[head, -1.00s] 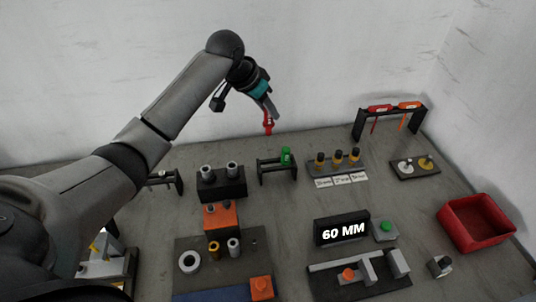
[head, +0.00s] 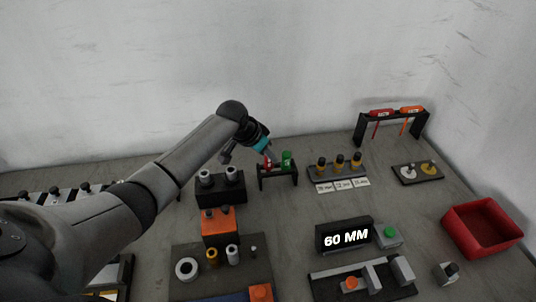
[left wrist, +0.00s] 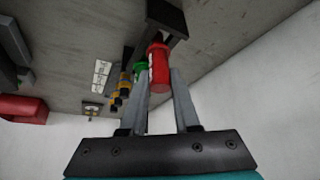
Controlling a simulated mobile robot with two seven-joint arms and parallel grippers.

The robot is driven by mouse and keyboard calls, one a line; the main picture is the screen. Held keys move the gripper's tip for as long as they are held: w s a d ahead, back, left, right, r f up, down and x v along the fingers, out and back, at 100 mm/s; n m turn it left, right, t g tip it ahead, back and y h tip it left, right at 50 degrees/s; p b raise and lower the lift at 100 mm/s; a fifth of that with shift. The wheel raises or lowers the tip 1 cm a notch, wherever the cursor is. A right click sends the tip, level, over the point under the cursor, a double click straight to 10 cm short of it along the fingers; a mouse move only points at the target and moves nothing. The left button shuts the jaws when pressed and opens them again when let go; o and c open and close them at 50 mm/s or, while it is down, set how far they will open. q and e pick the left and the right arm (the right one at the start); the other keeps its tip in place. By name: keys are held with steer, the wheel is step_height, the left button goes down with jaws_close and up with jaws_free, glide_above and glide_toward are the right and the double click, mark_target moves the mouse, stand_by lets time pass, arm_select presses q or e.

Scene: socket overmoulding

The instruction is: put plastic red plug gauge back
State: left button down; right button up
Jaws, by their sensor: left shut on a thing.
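My left gripper (head: 269,154) is shut on the red plug gauge (left wrist: 159,66). In the head view the gauge (head: 267,164) shows only as a small red patch at the left part of the small black rack (head: 277,173). In the left wrist view the red handle is between the two fingers and its far end meets the rack (left wrist: 167,15). I cannot tell whether it is seated. A green plug gauge (head: 287,159) stands in the rack just right of the red one; it also shows behind the left finger in the left wrist view (left wrist: 140,70). My right gripper is not in view.
A black block with grey cylinders (head: 221,186) is left of the rack. A stand with several black-and-yellow pins (head: 339,170) is to the right. A taller rack (head: 391,119) holds red and orange tools. A red bin (head: 482,229) is at far right.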

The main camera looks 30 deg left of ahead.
arm_select(q)
steer(key=shift+f, duration=0.5)
steer(key=c, duration=0.6)
jaws_free()
steer(key=shift+c, duration=0.2)
steer(key=shift+r, duration=0.25)
steer(key=p+v, duration=0.2)
steer(key=v, duration=1)
steer(key=shift+r, duration=0.35)
